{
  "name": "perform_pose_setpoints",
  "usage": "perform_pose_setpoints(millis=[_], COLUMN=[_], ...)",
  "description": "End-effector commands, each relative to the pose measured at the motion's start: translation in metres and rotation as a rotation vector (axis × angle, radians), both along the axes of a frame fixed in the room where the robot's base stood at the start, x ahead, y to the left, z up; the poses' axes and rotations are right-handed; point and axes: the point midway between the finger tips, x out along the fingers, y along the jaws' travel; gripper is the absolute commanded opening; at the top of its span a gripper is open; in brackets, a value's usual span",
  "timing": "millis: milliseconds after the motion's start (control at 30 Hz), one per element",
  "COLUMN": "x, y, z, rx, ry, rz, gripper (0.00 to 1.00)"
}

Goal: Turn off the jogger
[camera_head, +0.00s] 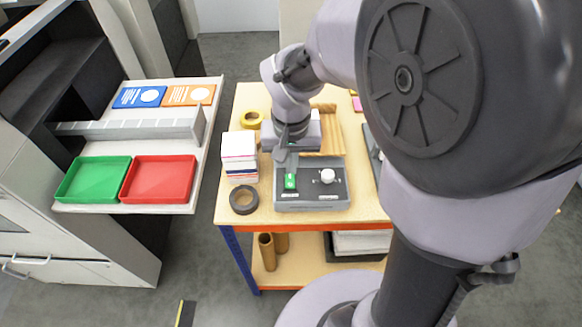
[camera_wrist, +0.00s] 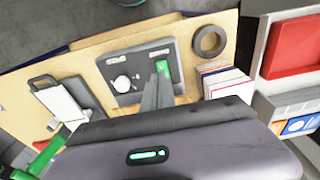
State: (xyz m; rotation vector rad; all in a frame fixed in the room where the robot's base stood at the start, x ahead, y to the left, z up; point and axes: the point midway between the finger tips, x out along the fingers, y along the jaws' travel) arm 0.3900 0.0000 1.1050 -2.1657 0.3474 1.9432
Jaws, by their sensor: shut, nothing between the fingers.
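The jogger (camera_head: 312,201) is a grey box with a dark control panel on the wooden bench. It also shows in the wrist view (camera_wrist: 121,52). Its panel has a lit green rocker switch (camera_head: 290,182) at the left and a white round knob (camera_head: 327,175) at the right. In the wrist view the green switch (camera_wrist: 163,68) is partly hidden behind my fingers, and the knob (camera_wrist: 122,84) is in clear view. My gripper (camera_head: 284,160) is shut and empty, its fingertips pointing down at the switch. I cannot tell whether they touch it.
A black tape roll (camera_head: 244,199) and a stack of cards (camera_head: 239,155) stand left of the jogger. Further left, a white shelf holds a green tray (camera_head: 93,179) and a red tray (camera_head: 158,179).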

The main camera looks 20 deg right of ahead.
Motion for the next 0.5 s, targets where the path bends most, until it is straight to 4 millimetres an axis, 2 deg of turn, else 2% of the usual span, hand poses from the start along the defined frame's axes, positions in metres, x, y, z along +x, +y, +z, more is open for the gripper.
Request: perform_pose_setpoints(millis=[33, 200, 333, 500], x=[0.0, -0.004, -0.006, -0.007], y=[0.0, 0.002, 0.002, 0.002], z=[0.016, 0.048, 0.061, 0.064], rx=[0.0, 0.0, 0.0, 0.0], ry=[-0.004, -0.002, -0.002, 0.0], rz=[0.0, 0.0, 0.0, 0.0], gripper=[0.0, 0.0, 0.0, 0.0])
